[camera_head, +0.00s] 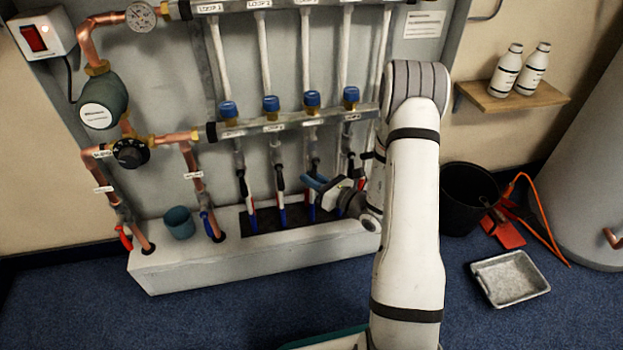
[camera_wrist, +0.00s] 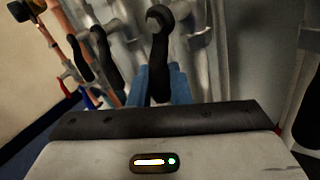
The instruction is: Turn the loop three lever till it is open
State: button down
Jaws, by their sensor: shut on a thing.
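The loop three lever (camera_wrist: 158,50) is black and runs down from its round pivot in the wrist view. Its lower end sits between the blue fingers of my gripper (camera_wrist: 160,88), which is shut on it. In the head view my gripper (camera_head: 316,184) reaches in from the right to the third pipe, and the lever (camera_head: 313,164) shows only in part behind the fingers. In the wrist view it points downward, roughly like its neighbours; its exact angle to the pipe is unclear.
Similar black levers hang on the neighbouring loops, at the left (camera_head: 243,184) and (camera_head: 279,178), and to the right (camera_head: 352,165). A black bucket (camera_head: 468,190) and metal tray (camera_head: 511,279) are on the floor at right.

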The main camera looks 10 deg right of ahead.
jog(key=shift+d+r+n+g+h+p, duration=0.25)
jog(key=shift+d+n+h+p, duration=0.2)
jog(key=shift+p, duration=0.25)
jog(key=shift+d+f+n+g, duration=0.25)
jog(key=shift+f+n+g, duration=0.1)
jog(key=shift+n, duration=0.3)
jog(key=c, duration=1.4)
grip_release()
jog(key=shift+d+p, duration=0.1)
jog(key=shift+p, duration=0.2)
jog(key=p+v, duration=0.2)
jog(key=v, duration=0.5)
jog(key=shift+s+r, duration=0.2)
jog(key=shift+s, duration=0.15)
